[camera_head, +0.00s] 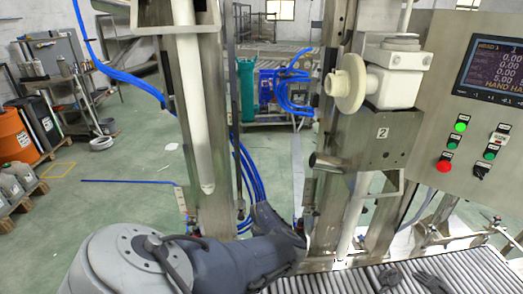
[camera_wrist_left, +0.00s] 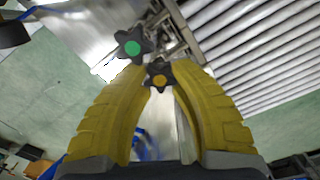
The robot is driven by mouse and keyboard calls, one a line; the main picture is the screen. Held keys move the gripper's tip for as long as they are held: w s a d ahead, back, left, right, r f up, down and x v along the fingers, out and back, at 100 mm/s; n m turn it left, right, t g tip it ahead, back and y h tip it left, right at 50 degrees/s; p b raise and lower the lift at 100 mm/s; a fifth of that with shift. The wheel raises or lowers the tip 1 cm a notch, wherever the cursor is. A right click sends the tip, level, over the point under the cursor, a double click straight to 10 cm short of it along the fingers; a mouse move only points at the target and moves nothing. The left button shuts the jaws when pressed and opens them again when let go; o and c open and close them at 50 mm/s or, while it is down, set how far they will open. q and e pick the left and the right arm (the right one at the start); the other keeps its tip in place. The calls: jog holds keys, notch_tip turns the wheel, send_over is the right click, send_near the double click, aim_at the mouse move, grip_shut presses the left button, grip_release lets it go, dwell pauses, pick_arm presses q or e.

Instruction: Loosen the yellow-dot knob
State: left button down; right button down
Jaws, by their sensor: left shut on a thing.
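In the left wrist view, the black lobed knob with a yellow dot (camera_wrist_left: 159,77) sits between the tips of my left gripper (camera_wrist_left: 160,88). The gripper's yellow fingers are shut on it. A second black lobed knob with a green dot (camera_wrist_left: 132,47) is just above and to the left, close to the left finger's tip. In the head view, my left arm reaches in from the bottom left toward the foot of the steel frame (camera_head: 325,215); its fingers and both knobs are hidden there. My right gripper cannot be made out in either view.
A roller conveyor (camera_head: 350,280) runs along the bottom right, with dark grey parts (camera_head: 432,282) over it that I cannot identify. A control panel (camera_head: 478,100) stands at right. A white nozzle tube (camera_head: 190,100) hangs above my arm. Blue hoses (camera_head: 250,175) run down behind it.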

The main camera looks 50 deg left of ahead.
pick_arm(q)
jog(key=n, duration=0.4)
jog(key=shift+s+a, duration=0.2)
jog(key=shift+s, duration=0.05)
jog(key=c, duration=1.4)
grip_release()
jog(key=shift+s+a, duration=0.1)
jog(key=o, duration=0.4)
jog(key=shift+w+d, duration=0.2)
jog(key=shift+r, duration=0.45)
notch_tip(320, 180, up, 11)
jog(key=shift+r, duration=0.1)
